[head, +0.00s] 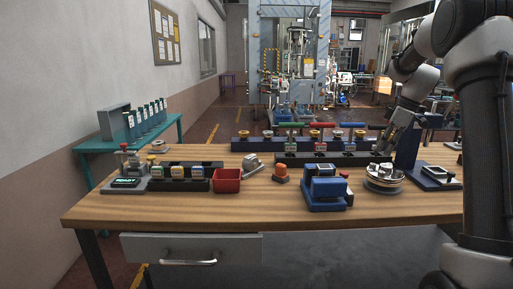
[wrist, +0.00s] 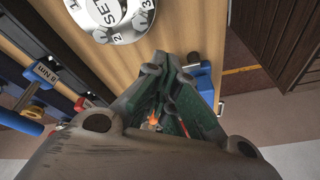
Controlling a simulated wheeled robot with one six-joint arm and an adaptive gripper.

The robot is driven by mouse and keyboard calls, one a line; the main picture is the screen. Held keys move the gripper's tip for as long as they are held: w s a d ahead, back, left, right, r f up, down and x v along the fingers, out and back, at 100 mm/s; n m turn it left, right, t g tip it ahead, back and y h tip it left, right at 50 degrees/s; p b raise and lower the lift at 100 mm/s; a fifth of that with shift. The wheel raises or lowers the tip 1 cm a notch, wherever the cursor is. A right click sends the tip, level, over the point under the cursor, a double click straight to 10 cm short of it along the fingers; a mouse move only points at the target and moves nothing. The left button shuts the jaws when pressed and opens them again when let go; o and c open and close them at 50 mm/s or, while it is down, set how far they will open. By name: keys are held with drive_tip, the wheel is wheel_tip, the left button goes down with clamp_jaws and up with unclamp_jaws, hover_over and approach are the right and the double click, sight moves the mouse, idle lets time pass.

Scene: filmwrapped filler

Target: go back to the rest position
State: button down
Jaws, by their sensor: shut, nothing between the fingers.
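My gripper (head: 380,149) is at the right of the bench in the head view, above and behind a round metal dial (head: 384,180). In the wrist view its fingers (wrist: 178,75) come together at the tips with nothing held between them. The dial (wrist: 118,14), marked SET and with numbers, lies beyond the fingertips at the top left there. A gap of bench shows between the dial and the fingers in that view. The exact height of the gripper above the bench is hard to tell.
The wooden bench (head: 150,213) carries a blue device (head: 324,192), an orange knob (head: 281,173), a red bin (head: 227,181) and dark racks (head: 320,158) at the back. The bench's front left is clear.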

drive_tip(key=s+a+r+m+t+h, duration=0.1)
drive_tip(key=s+a+m, duration=0.2)
drive_tip(key=s, duration=0.8)
drive_tip(key=s+a+r+m+t+h, duration=0.1)
drive_tip(key=s+a+m, duration=0.2)
drive_tip(key=s, duration=0.9)
drive_tip(key=s+a+r+m+t+h, duration=0.1)
drive_tip(key=s+a+m, duration=0.3)
drive_tip(key=s, duration=0.8)
drive_tip(key=shift+r+m, duration=0.15)
drive_tip(key=shift+m, duration=0.35)
drive_tip(key=shift+a, duration=0.1)
